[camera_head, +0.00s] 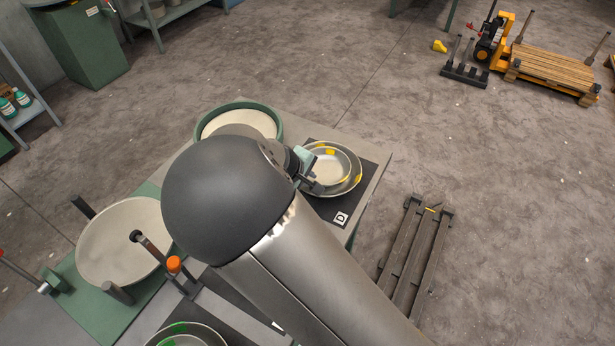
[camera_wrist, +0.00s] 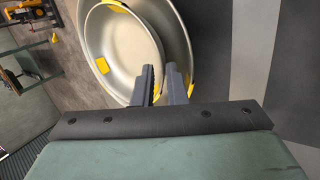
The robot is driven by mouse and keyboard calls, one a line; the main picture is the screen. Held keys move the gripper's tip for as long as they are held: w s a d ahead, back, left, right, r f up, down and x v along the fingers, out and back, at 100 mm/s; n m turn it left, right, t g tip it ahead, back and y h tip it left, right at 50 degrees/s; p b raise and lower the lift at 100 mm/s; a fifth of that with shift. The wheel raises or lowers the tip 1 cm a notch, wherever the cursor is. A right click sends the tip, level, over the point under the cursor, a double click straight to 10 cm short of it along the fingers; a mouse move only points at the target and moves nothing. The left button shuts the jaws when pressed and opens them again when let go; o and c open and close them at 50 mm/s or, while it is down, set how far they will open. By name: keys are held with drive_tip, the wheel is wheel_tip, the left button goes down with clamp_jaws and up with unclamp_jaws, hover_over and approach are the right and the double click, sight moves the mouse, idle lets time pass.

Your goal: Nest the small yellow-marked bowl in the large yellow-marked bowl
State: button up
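The small yellow-marked bowl (camera_head: 326,165), pale metal, sits within the outline of the large yellow-marked bowl (camera_head: 349,183) on a dark mat in the head view. In the wrist view the small bowl (camera_wrist: 122,55) lies inside the curve of the large bowl (camera_wrist: 178,38), off-centre toward its left. My gripper (camera_wrist: 163,72) is at the small bowl's near right rim, its fingers close together with the rim running between them. Whether they press on the rim is unclear. The fingers hide part of both bowls. My gripper (camera_head: 307,172) is partly hidden by my arm in the head view.
A green-rimmed round container (camera_head: 275,118) stands behind the gripper. A large pale bowl (camera_head: 115,245) is at left, and a green-marked bowl (camera_head: 190,336) at the bottom. An orange-topped post (camera_head: 174,265) stands between them.

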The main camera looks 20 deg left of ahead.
drive_tip(key=shift+r, duration=0.1)
drive_tip(key=shift+p+v, duration=1.05)
drive_tip(key=shift+v, duration=0.5)
drive_tip(key=o, duration=0.6)
drive_tip(key=shift+c, duration=0.2)
wheel_tip(320, 180, up, 5)
drive_tip(key=p, duration=0.3)
